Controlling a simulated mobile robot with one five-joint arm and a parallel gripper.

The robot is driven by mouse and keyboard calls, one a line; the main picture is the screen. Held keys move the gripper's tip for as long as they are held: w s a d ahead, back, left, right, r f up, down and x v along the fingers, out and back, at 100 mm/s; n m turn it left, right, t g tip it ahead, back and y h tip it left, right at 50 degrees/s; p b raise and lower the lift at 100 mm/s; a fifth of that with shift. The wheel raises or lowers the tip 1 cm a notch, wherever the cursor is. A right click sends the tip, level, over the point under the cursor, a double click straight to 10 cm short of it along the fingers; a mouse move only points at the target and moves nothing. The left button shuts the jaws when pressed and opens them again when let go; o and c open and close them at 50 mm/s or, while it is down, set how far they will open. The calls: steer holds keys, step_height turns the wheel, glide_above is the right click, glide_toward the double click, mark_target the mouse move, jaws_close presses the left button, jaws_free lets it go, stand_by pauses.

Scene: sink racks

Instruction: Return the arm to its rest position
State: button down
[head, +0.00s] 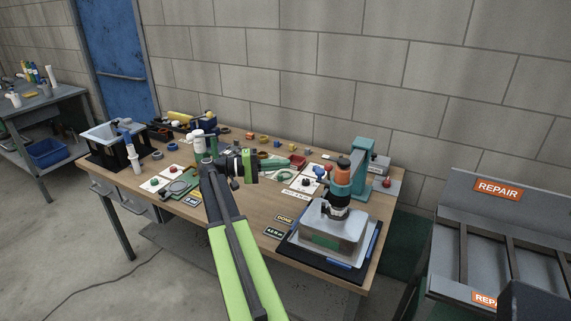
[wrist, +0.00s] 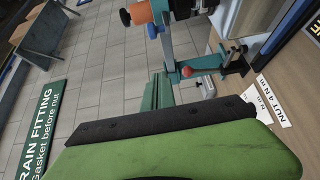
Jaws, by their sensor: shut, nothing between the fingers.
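My arm (head: 240,265), green and black, reaches from the bottom of the head view over the workbench. Its end bends to the right, with my gripper (head: 249,165) above the middle of the bench. In the wrist view my gripper (wrist: 170,140) fills the lower part as a green body with a black edge. It is shut, and I see nothing held in it. The fingertips are hard to make out in both views.
A REPAIR rack (head: 497,189) stands right. A green sign (wrist: 42,130) shows in the wrist view.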

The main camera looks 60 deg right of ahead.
steer(key=w+a+f+n+t+h+p, duration=0.1)
steer(key=w+a+n+t, duration=0.15)
steer(key=w+a, duration=0.45)
steer(key=w+a+f+n+t+h+p, duration=0.1)
steer(key=w+a+n+t+p, duration=0.3)
steer(key=a, duration=0.6)
steer(key=w+a+f+n+t+y, duration=0.1)
steer(key=a+f+y, duration=0.3)
steer(key=a, duration=0.9)
steer(key=a+f+n+t+y, duration=0.1)
steer(key=a+f+t+y, duration=0.3)
steer(key=a, duration=0.9)
steer(key=w+a+f+n+t+y, duration=0.1)
steer(key=a+f+t+y, duration=0.1)
steer(key=a+f+y, duration=0.3)
steer(key=a+f, duration=0.4)
steer(key=a, duration=0.3)
steer(key=shift+w+a+f+y+b, duration=0.3)
steer(key=shift+a+f+b, duration=0.05)
steer(key=shift+a+b, duration=0.05)
